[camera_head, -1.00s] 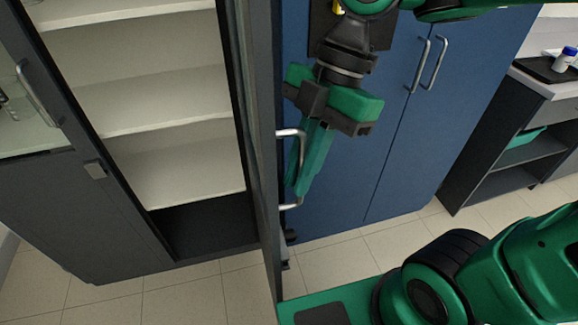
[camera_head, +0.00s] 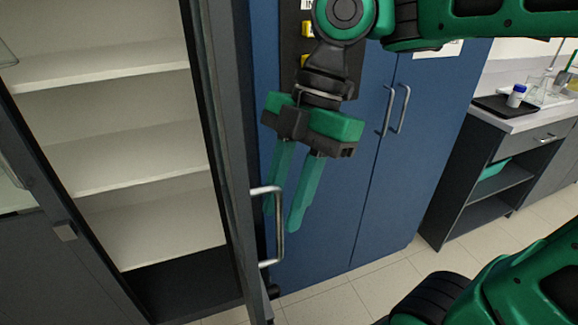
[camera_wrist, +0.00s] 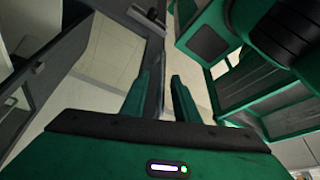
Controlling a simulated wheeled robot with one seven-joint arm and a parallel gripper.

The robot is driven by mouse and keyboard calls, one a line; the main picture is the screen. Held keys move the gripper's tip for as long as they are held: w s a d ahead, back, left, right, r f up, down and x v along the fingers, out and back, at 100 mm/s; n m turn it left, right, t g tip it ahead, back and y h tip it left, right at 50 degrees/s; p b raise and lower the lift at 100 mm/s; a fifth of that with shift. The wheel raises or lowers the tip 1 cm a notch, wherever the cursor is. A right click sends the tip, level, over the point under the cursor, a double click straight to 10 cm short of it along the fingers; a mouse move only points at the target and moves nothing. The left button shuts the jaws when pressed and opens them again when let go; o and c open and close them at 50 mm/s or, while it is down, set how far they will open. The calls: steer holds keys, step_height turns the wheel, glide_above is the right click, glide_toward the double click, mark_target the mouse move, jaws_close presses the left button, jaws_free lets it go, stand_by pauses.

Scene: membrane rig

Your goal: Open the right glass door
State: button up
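The right glass door (camera_head: 232,150) is swung out from the cabinet and shows almost edge-on in the head view. Its silver bar handle (camera_head: 281,225) is on the right-hand face. My gripper (camera_head: 281,228) points down beside the handle, with its two green fingers apart. The left finger overlaps the handle's upper part in the picture; contact is not clear. Nothing is visibly held. In the wrist view the fingers of my gripper (camera_wrist: 160,85) are also spread.
The open cabinet has pale shelves (camera_head: 140,120) on the left. A blue cupboard (camera_head: 345,190) with two handles stands behind my gripper. A counter (camera_head: 530,118) with a tray and bottle is at right. Tiled floor (camera_head: 335,300) shows between.

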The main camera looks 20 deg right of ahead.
steer(key=v, duration=0.6)
steer(key=shift+w+r, duration=0.2)
steer(key=shift+r, duration=0.05)
steer(key=shift+d, duration=0.15)
steer(key=w+d+f+m+t, duration=0.2)
steer(key=w+d+f+m, duration=0.2)
steer(key=d+f+m, duration=1.1)
steer(key=s+d+f+m+h, duration=0.3)
steer(key=s+d+m, duration=0.6)
steer(key=m, duration=0.5)
steer(key=d, duration=0.2)
steer(key=shift+d+f+m+h, duration=0.25)
steer(key=shift+d+m+h, duration=0.1)
steer(key=shift+m+h, duration=0.05)
